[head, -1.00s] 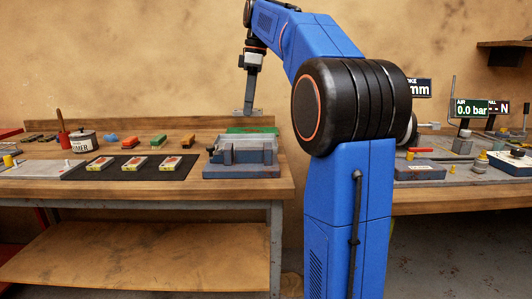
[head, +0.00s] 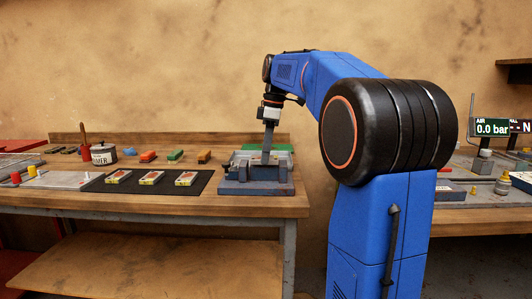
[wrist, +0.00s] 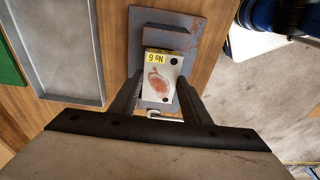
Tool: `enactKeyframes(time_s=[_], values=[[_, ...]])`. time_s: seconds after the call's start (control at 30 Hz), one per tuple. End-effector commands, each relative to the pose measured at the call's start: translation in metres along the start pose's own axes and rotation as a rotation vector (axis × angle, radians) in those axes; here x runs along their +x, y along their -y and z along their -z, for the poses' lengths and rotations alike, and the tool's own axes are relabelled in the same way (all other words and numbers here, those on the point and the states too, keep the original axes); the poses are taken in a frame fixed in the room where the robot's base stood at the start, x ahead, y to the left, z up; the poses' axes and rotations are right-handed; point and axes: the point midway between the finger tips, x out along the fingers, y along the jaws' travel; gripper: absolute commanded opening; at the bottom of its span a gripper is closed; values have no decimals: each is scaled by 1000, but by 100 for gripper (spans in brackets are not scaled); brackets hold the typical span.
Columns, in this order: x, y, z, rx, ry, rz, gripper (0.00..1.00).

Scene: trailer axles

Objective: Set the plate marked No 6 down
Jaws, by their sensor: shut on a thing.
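The plate marked No 6 (wrist: 160,72) is pale with a yellow label strip and a reddish-brown patch, seen in the wrist view between my two fingers. My gripper (wrist: 161,88) is shut on it. In the head view my gripper (head: 267,160) points down at the blue-grey vise-like fixture (head: 256,188) at the right end of the left bench. The fixture (wrist: 163,38) also shows around the plate in the wrist view. I cannot tell whether the plate touches it. In the head view the plate is too small or hidden to make out.
A black mat (head: 208,188) with three labelled plates lies left of the fixture. A grey tray (wrist: 97,60) is beside the fixture in the wrist view. Several coloured blocks and a paint tin (head: 104,154) stand further back. A second bench (head: 470,217) with gauges is at the right.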

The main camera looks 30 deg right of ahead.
Motion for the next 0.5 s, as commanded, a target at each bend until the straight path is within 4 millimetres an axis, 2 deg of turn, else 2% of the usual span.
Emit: enactKeyframes(time_s=[0.5], values=[[6, 0, -1, 0, 0, -1, 0]])
